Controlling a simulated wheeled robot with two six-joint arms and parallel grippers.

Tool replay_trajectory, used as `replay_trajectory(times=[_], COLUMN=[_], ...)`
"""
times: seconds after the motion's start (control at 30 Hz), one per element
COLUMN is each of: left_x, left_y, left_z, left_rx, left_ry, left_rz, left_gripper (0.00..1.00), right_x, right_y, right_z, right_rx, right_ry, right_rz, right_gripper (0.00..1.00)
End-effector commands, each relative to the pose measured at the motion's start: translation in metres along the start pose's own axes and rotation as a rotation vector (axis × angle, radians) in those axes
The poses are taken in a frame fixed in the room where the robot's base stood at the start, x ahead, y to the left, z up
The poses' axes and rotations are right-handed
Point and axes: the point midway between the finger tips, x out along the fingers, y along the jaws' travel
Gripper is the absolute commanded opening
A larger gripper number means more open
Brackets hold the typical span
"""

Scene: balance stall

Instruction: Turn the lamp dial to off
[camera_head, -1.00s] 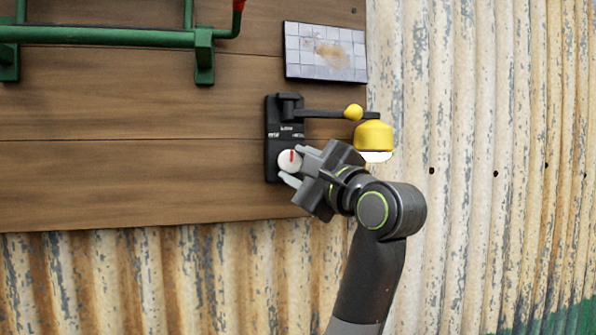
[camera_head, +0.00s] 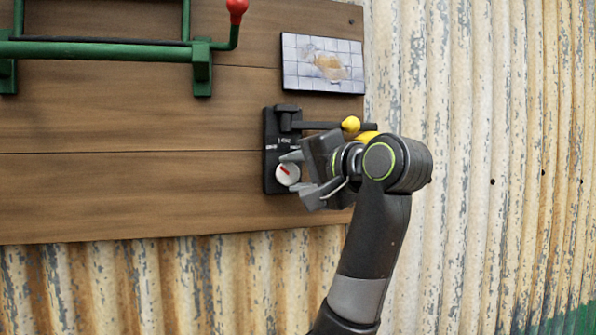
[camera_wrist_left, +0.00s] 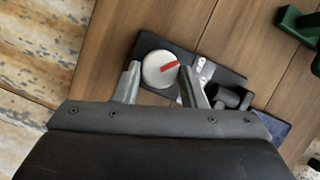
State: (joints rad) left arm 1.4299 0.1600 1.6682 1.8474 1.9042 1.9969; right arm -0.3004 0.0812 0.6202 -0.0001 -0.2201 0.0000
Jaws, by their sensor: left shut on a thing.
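The lamp dial (camera_head: 287,176) is a round white knob with a red pointer, low on a black wall plate (camera_head: 271,149). In the head view its pointer tilts to the upper left. My left gripper (camera_head: 296,172) reaches it from the right, its fingers shut on the dial's sides. The left wrist view shows the dial (camera_wrist_left: 158,71) between the two grey fingertips (camera_wrist_left: 160,73). My right gripper is not in view.
A dark lamp arm with a yellow ball (camera_head: 351,124) runs just above my gripper. A tiled panel (camera_head: 322,64) hangs above it. A green frame with a red-knobbed lever (camera_head: 237,8) is at upper left. The wooden board left of the plate is clear.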

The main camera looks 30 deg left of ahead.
Motion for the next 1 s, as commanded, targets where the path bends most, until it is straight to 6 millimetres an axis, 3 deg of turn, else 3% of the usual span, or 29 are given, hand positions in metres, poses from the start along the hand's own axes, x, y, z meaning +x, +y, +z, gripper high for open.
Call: replay_trajectory(times=[0.4, 0.97, 1.0], left_x=[0.0000, 0.0001, 0.0001], left_y=[-0.0015, -0.0008, -0.0008], left_z=[0.0002, 0.0005, 0.0005], left_rx=[-0.175, -0.201, -0.201], left_ry=[0.000, -0.001, -0.001], left_rz=[0.075, 0.087, 0.087], left_gripper=[0.15, 0.15, 0.42], right_x=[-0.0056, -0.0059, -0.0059], right_y=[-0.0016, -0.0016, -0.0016], right_z=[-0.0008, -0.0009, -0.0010], right_rx=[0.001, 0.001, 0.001], right_ry=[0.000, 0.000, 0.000], right_rz=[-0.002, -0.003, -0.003], right_gripper=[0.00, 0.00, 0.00])
